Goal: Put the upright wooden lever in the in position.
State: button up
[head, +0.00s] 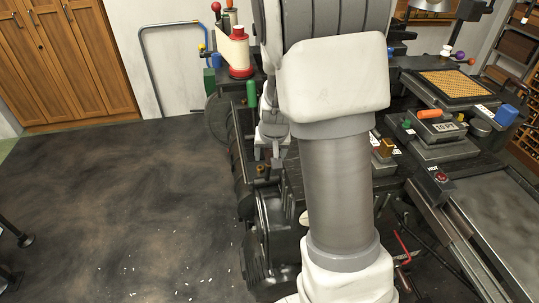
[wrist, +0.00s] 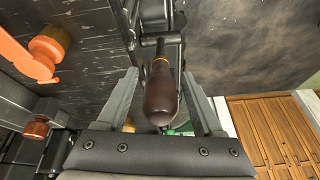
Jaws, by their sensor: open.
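The wooden lever (wrist: 160,97) shows in the wrist view as a dark brown, rounded handle on a thin metal shaft. Its thick end points toward my gripper's palm. My gripper (wrist: 158,74) is open, with one grey finger on each side of the handle. A gap shows on the right side; on the left the handle is close to the finger, and I cannot tell whether they touch.
In the wrist view an orange handle (wrist: 45,47) and a copper-coloured knob (wrist: 36,127) are at left. In the head view a green handle (head: 251,93) stands left of my arm, and an orange handle (head: 430,114) lies at right. The dark floor (head: 130,190) is open at left.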

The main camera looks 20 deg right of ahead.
jog(key=shift+c, duration=0.2)
grip_shut()
dwell(1.1)
